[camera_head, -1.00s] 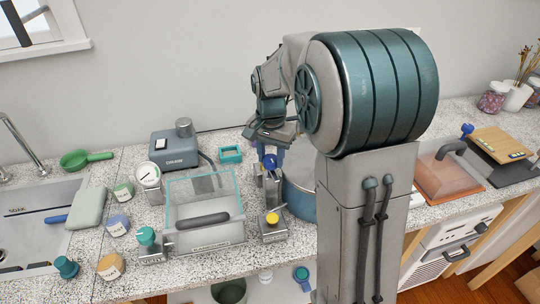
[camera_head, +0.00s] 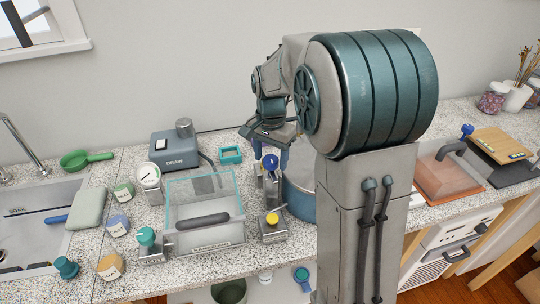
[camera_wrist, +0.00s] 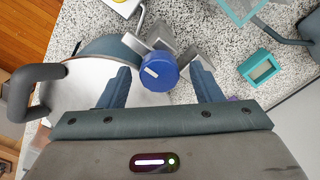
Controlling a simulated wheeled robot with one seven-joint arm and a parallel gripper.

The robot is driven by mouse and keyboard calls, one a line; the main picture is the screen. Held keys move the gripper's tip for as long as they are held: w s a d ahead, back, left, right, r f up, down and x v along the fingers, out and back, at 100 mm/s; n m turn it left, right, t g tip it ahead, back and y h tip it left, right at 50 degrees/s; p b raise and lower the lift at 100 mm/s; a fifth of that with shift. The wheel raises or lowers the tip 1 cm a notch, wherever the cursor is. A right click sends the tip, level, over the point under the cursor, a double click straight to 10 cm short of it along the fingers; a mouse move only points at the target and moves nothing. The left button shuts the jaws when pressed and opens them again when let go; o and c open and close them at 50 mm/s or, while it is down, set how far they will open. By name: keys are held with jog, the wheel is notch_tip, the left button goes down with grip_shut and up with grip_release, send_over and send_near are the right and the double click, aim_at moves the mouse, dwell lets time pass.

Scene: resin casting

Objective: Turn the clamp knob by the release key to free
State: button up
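The clamp knob (camera_wrist: 158,71) is round and blue with a white bar on its face. It sits on a grey metal clamp beside the clear box, and it also shows in the head view (camera_head: 270,161). My gripper (camera_wrist: 164,78) is open in the wrist view, one blue-grey finger on each side of the knob, with visible gaps. I cannot tell how far the fingertips are above or below it. A yellow round key (camera_head: 272,218) on a small grey labelled block stands in front of the clamp; I take it for the release key.
A clear box (camera_head: 205,232) with a dark handle stands left of the clamp. A round blue pot (camera_head: 300,200) with a dark handle (camera_wrist: 25,90) is close by on the right. A small teal tray (camera_head: 231,155) lies behind. A green-knobbed block (camera_head: 147,238) stands front left.

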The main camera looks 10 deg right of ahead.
aim_at(271, 159)
notch_tip(271, 159, up, 14)
dwell(0.6)
jog(key=shift+f, duration=0.1)
